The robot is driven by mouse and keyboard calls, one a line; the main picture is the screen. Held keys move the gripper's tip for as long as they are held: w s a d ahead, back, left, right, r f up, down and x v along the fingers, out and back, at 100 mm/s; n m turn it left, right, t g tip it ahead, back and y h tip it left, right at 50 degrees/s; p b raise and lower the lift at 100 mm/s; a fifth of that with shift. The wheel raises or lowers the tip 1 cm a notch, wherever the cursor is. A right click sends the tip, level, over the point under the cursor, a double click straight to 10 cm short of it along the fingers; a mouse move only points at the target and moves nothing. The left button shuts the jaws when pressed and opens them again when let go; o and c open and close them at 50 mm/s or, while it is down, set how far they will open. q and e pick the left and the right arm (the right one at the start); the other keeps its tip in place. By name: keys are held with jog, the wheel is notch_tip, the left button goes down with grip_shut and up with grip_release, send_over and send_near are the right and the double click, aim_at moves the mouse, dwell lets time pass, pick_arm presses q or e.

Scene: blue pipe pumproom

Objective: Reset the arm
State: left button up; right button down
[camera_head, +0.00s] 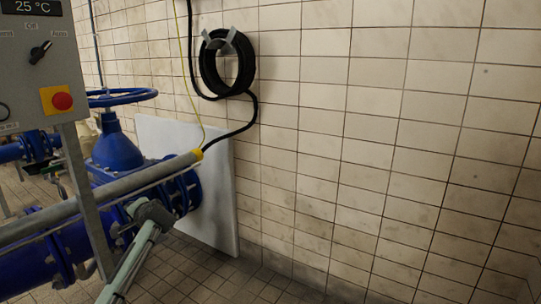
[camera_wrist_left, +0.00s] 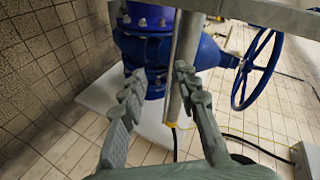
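My left gripper (camera_wrist_left: 159,78) shows in the left wrist view with its two grey-green fingers spread apart. Nothing is held between them. In the head view a grey-green part of my left arm (camera_head: 136,254) rises from the bottom edge at lower left. Its far end is in front of the blue pipe flanges; whether it touches them I cannot tell. The fingers are hard to make out there. My right gripper is in neither view.
A control box (camera_head: 40,65) with a red button (camera_head: 62,101), a blue valve handwheel (camera_head: 122,97) and a grey pipe (camera_head: 100,192) crowd the left. A white board (camera_head: 222,205) leans on the tiled wall, below a black hose coil (camera_head: 226,63). The right side is clear.

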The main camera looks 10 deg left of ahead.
pick_arm(q)
jog(key=w+d+f+n+t+h, duration=0.1)
jog(key=w+d+f+t+h, duration=0.15)
jog(key=d, duration=0.25)
jog(key=w+d+f+n+t+h, duration=0.1)
jog(key=w+d+f+h, duration=0.1)
jog(key=w+d+h, duration=0.3)
jog(key=s+d+f+g, duration=0.2)
jog(key=s+d+f, duration=0.1)
jog(key=s+f, duration=0.7)
jog(key=s+d+f+g, duration=0.2)
jog(key=s+d+f, duration=0.1)
jog(key=s+f, duration=0.75)
jog(key=s+d+f+g, duration=0.1)
jog(key=s+d+f, duration=0.1)
jog(key=s+f, duration=0.4)
jog(key=s+d+f+g+h, duration=0.1)
jog(key=s+f, duration=0.5)
jog(key=s, duration=0.8)
jog(key=s+d+f+m+g, duration=0.1)
jog(key=s+d+f+g, duration=0.2)
jog(key=s+f, duration=0.4)
jog(key=s+d, duration=0.1)
jog(key=s, duration=0.2)
jog(key=shift+s+h, duration=0.35)
jog(key=shift+s, duration=0.05)
jog(key=shift+f, duration=0.1)
